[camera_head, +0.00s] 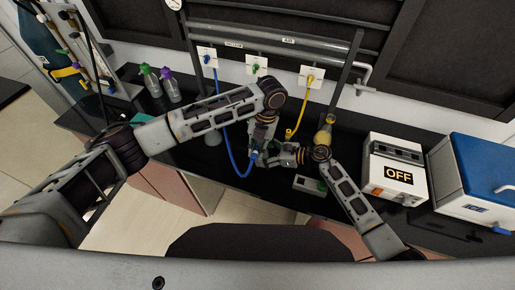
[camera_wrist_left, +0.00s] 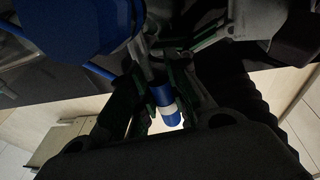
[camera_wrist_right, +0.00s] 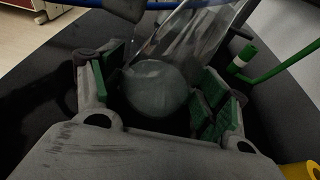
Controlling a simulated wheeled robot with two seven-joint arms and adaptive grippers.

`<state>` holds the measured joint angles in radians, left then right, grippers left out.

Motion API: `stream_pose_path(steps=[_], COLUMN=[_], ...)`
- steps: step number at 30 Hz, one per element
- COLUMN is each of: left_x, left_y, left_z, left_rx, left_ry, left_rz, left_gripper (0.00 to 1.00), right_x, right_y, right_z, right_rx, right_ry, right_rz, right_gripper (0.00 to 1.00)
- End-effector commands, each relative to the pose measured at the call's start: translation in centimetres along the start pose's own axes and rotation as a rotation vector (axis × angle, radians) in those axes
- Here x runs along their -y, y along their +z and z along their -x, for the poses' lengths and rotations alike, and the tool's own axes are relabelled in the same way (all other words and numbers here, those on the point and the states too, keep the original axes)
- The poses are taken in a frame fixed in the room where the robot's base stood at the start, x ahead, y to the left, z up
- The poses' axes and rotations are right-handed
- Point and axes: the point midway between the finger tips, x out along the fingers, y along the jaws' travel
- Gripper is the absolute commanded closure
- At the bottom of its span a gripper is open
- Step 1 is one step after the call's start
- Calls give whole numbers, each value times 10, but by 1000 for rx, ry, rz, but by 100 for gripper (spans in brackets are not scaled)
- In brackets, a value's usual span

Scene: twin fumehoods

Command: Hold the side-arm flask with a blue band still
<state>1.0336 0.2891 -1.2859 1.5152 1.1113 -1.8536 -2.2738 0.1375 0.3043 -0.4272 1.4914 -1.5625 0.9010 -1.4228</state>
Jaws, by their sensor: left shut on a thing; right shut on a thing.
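My right gripper (camera_wrist_right: 155,95) is shut on a clear glass flask (camera_wrist_right: 190,40), with green pads on either side of it. I take this for the side-arm flask; its blue band and side arm cannot be made out. In the head view my right gripper (camera_head: 288,155) is close to my left gripper (camera_head: 262,148), and they hide most of the flask. My left gripper is shut on the end of the blue hose (camera_head: 232,158). In the left wrist view a blue piece with a white collar (camera_wrist_left: 165,103) shows between the fingers.
The blue hose loops down from a wall valve (camera_head: 207,58). A yellow hose (camera_head: 300,110) hangs to the right. A yellow-topped vessel (camera_head: 324,136) stands beside my right arm. Squeeze bottles (camera_head: 170,86) stand at left. A device marked OFF (camera_head: 398,172) and a blue-lidded box (camera_head: 480,170) stand at right.

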Motion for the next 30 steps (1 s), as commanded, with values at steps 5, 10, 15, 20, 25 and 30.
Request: stream_pose_path(steps=[5,10,15,20,25,30], left_x=[0,0,0,-1,-2,-3], left_y=[0,0,0,0,0,0], left_z=[0,0,1,2,4,6], left_rx=[1,1,1,1,1,2], left_ry=[-1,-1,-1,-1,-1,-1], left_rz=[0,0,0,0,0,-1], left_gripper=[98,98,98,98,98,98], right_x=[-1,-1,0,0,0,0], right_y=[-1,-1,-1,0,0,0], right_z=[0,0,0,0,0,0], right_rx=[-1,-1,-1,-1,-1,-1], right_ry=[1,1,1,1,1,1], right_rz=[-1,-1,-1,-1,-1,-1], right_gripper=[39,39,39,39,39,39])
